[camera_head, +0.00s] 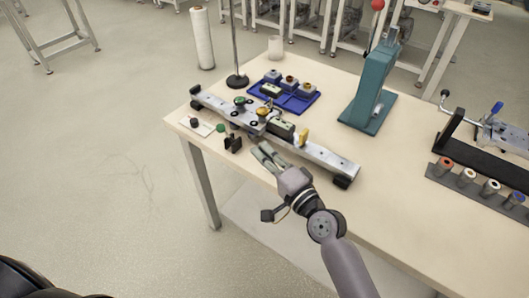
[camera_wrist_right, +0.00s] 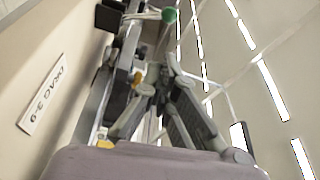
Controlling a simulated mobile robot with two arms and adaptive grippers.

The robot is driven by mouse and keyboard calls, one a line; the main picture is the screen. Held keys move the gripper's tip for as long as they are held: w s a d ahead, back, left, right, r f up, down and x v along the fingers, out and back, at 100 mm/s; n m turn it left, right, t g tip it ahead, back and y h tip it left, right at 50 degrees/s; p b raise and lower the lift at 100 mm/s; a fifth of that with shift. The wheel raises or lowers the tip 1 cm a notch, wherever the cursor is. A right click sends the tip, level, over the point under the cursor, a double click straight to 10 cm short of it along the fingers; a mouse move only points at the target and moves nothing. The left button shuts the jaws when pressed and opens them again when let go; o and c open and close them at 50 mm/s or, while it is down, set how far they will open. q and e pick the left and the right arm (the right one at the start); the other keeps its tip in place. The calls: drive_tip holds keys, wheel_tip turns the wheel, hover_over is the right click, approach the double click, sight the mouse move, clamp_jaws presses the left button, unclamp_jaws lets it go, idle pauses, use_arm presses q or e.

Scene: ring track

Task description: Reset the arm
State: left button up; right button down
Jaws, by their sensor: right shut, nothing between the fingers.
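My right gripper (camera_head: 264,152) is over the near edge of the table, just in front of the metal track (camera_head: 320,157). Its fingers are shut with nothing held between them. In the right wrist view the gripper (camera_wrist_right: 158,75) points along the track (camera_wrist_right: 100,95), with the fingertips together. My left gripper is not in view.
The table (camera_head: 400,193) holds a blue tray (camera_head: 297,104) with several parts, a teal press (camera_head: 369,104), a thin stand (camera_head: 237,81) and a dark rack (camera_head: 470,188) with several rollers. Small black pieces (camera_head: 233,143) stand near the left corner. Floor on the left is clear.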

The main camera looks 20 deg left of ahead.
drive_tip(key=shift+w+a+f, duration=0.1)
drive_tip(key=shift+w+a, duration=0.05)
drive_tip(key=shift+a, duration=0.1)
drive_tip(key=s+d+f+n+g+h, duration=0.3)
drive_tip(key=s+d+f+h, duration=0.2)
drive_tip(key=s+d, duration=0.45)
drive_tip(key=s+d+f+n+g+h, duration=0.2)
drive_tip(key=s+d+f+h, duration=0.35)
drive_tip(key=d, duration=0.75)
drive_tip(key=s+d+f+n+g+h, duration=0.35)
drive_tip(key=s+d+f, duration=0.25)
drive_tip(key=s+d, duration=0.5)
wheel_tip(320, 180, down, 26)
drive_tip(key=s+d+g+p, duration=0.1)
drive_tip(key=s+p, duration=0.1)
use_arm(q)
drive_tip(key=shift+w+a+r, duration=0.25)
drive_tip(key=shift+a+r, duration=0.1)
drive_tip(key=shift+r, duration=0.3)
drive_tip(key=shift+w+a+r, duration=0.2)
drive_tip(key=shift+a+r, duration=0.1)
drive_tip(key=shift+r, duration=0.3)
use_arm(e)
drive_tip(key=s+d+f+g, duration=0.1)
drive_tip(key=s+d+f, duration=0.2)
drive_tip(key=s+f, duration=1)
drive_tip(key=s, duration=0.2)
drive_tip(key=shift+s+f, duration=0.25)
drive_tip(key=shift+s, duration=0.1)
